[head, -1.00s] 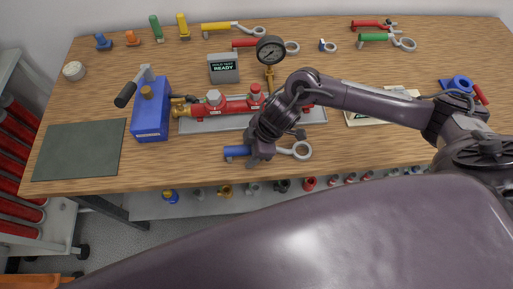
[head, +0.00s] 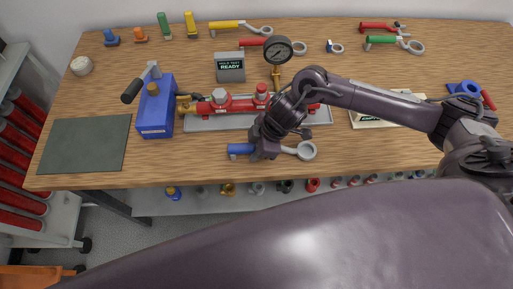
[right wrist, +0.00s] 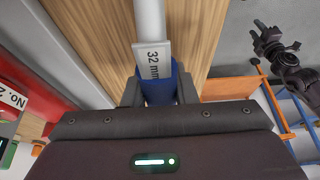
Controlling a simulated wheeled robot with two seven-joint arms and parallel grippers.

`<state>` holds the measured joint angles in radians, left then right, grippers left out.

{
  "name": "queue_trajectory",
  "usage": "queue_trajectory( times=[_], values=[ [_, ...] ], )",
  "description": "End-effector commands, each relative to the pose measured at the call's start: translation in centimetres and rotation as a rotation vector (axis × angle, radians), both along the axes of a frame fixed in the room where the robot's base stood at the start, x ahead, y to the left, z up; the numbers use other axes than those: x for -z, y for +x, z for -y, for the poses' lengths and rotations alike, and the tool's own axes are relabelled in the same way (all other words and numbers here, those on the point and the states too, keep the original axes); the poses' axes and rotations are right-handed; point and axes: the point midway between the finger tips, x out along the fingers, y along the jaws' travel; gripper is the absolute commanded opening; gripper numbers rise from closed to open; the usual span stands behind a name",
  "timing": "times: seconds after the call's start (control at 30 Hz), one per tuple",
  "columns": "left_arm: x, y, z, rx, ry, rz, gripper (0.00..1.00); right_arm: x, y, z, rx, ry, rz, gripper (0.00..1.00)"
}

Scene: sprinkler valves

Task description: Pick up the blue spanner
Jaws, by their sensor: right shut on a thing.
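The blue spanner has a blue handle (head: 241,149) and a grey ring end (head: 307,151). It lies along the front of the wooden bench, below the red valve manifold. My right gripper (head: 264,153) is around the handle near the shank and shut on it. I cannot tell whether the spanner is clear of the bench top. My left gripper (right wrist: 276,42) shows small and dark in the right wrist view; its opening is unclear.
The red manifold (head: 225,106) with a gauge (head: 277,50) stands behind the spanner. A blue pump (head: 155,112) and green mat (head: 86,145) are left. Yellow (head: 224,26), red (head: 376,27) and green (head: 381,40) spanners lie farther back. The front right bench is clear.

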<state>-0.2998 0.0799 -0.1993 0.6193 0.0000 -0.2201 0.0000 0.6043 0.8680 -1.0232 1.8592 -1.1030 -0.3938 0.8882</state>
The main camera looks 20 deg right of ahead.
Motion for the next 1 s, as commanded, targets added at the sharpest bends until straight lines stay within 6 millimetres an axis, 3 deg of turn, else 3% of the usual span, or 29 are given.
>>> queue_trajectory(
  times=[0.27, 0.6, 0.8, 1.0],
  values=[
    [0.1, 0.0, 0.0, 0.001, -0.001, 0.000, 0.36, -4.9, 0.2, -0.1, -0.004, 0.003, 0.010, 0.00],
    [-0.5, -0.1, 0.1, 0.001, -0.001, 0.000, 0.36, -15.2, 0.3, 0.1, -0.001, -0.002, 0.013, 0.00],
    [-1.3, 0.0, 0.1, 0.001, -0.001, 0.000, 0.36, -18.1, 0.1, 0.0, -0.001, -0.001, 0.008, 0.00],
    [-1.5, 0.0, 0.1, 0.001, -0.001, 0.000, 0.36, -19.3, 0.1, 0.0, 0.000, 0.000, 0.003, 0.00]
  ],
)
